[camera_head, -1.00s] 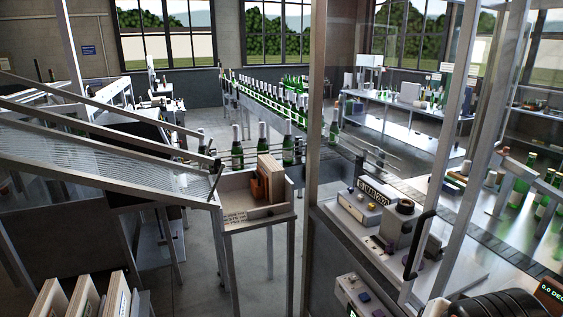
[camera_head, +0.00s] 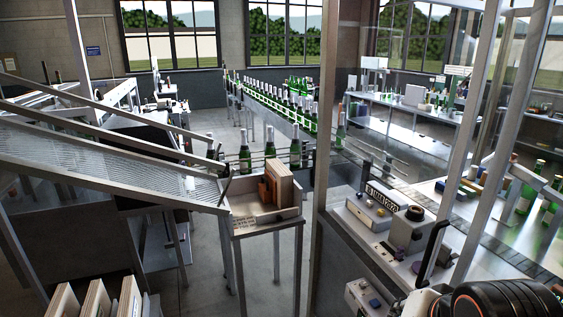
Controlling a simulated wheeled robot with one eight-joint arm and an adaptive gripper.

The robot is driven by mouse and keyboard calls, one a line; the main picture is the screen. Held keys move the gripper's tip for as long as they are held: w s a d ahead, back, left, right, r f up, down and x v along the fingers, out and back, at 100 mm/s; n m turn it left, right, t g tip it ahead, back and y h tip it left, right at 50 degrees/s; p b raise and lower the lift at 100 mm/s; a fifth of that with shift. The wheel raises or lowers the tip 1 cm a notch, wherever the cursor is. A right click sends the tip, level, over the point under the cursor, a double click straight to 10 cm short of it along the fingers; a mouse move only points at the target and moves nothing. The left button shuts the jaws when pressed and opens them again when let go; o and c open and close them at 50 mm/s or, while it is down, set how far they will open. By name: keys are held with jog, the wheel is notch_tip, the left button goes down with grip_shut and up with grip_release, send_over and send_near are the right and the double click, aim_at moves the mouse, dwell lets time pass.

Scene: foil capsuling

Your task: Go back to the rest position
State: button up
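No gripper fingers can be made out in the head view. A dark rounded part with an orange ring, which looks like part of my arm, fills the bottom right corner. Green bottles with pale foil tops (camera_head: 295,152) stand upright on the conveyor (camera_head: 270,118) in a long row toward the windows. Whether anything is held cannot be seen.
A metal post (camera_head: 324,150) stands mid-view. A small tray table (camera_head: 268,220) holds upright boards. A sloping chute (camera_head: 100,160) lies left. A control panel (camera_head: 395,225) and a bench with bottles (camera_head: 525,200) are on the right. Bare floor shows between the stands.

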notch_tip(320, 180, down, 20)
jog(key=a+n+b, duration=0.1)
jog(key=n+b, duration=0.5)
jog(key=b, duration=1.2)
jog(key=shift+w, duration=0.45)
